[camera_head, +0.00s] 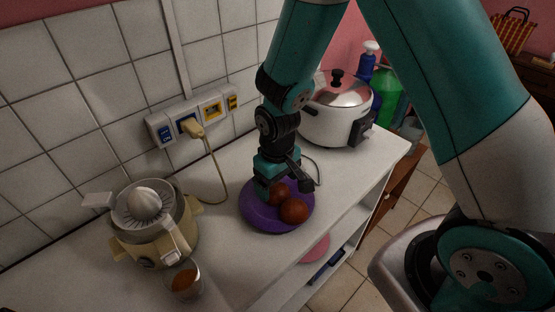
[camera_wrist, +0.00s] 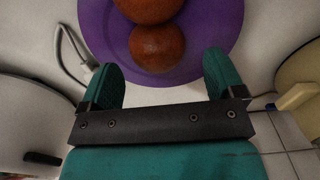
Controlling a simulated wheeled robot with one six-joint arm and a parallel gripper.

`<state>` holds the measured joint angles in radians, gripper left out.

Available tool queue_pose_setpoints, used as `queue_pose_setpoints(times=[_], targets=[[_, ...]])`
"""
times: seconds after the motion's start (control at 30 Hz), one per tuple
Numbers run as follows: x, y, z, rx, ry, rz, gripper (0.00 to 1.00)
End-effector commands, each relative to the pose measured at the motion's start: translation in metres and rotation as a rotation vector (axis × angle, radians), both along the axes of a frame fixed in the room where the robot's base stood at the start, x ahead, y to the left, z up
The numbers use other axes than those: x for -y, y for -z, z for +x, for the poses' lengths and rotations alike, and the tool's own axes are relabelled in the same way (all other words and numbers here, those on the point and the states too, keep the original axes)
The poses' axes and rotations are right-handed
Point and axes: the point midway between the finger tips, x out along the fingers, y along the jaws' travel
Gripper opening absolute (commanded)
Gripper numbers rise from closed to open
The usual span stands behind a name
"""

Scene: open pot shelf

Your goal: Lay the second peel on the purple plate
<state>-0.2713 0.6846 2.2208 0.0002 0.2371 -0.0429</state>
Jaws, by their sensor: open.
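The purple plate (camera_head: 255,216) lies on the white counter, and its rim also shows in the wrist view (camera_wrist: 222,22). Two round reddish-brown pieces, which look like the peels, rest on it side by side. The nearer peel (camera_head: 294,211) is in full view; the other peel (camera_head: 279,193) is partly hidden by my gripper. In the wrist view, one peel (camera_wrist: 158,47) lies between and just beyond the fingertips, and a larger one (camera_wrist: 148,8) is cut by the top edge. My gripper (camera_head: 281,184) is open above the plate, with both fingers (camera_wrist: 162,62) apart and nothing held.
A cream citrus juicer (camera_head: 155,232) stands at the left, with a glass of orange-brown liquid (camera_head: 185,283) in front of it. A white pot cooker (camera_head: 336,115) stands behind the plate. A cord hangs from the wall sockets (camera_head: 195,115). The counter's front edge is close to the plate.

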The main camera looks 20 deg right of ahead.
Motion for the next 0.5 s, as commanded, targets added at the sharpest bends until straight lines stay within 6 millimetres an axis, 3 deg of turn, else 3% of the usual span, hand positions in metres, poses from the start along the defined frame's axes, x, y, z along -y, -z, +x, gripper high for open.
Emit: queue_pose_setpoints(times=[0.3,0.5], targets=[[0.000,-0.070,0.002,0.010,0.000,0.003,0.88],[0.000,-0.105,0.001,0.006,0.000,0.002,0.88]])
